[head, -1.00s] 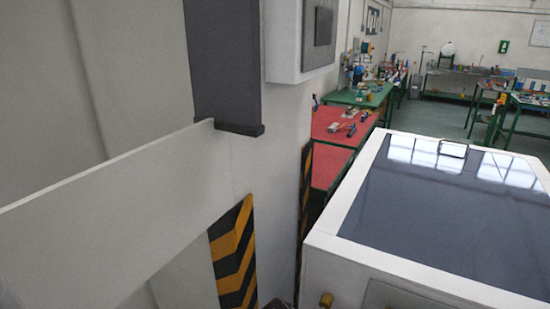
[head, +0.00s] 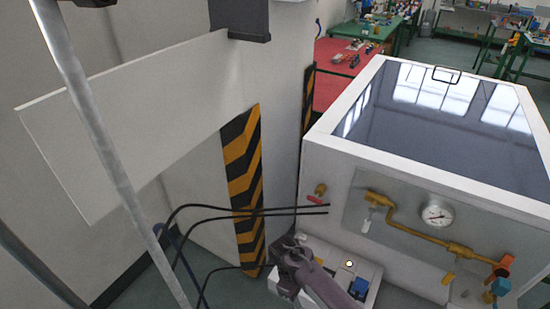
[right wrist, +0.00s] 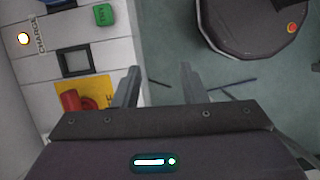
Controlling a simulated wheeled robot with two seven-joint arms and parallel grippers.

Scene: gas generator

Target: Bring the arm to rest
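My right arm comes in from the bottom of the head view, and its dark gripper (head: 285,250) is at the left end of a low white control box (head: 372,272). The fingertips are hard to make out there. In the right wrist view the two fingers of the right gripper (right wrist: 157,82) stand apart with nothing between them but floor. Left of them is a white panel (right wrist: 70,28) with a lit lamp, a green button (right wrist: 103,15) and a red knob (right wrist: 75,100) on a yellow plate. My left gripper is not in view.
A white cabinet (head: 425,180) with a dark glossy top carries a pressure gauge (head: 437,214) and brass pipes. Black hoses (head: 255,211) run left from it. A grey pole (head: 105,150) crosses the left side. A round dark object (right wrist: 255,25) stands on the floor.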

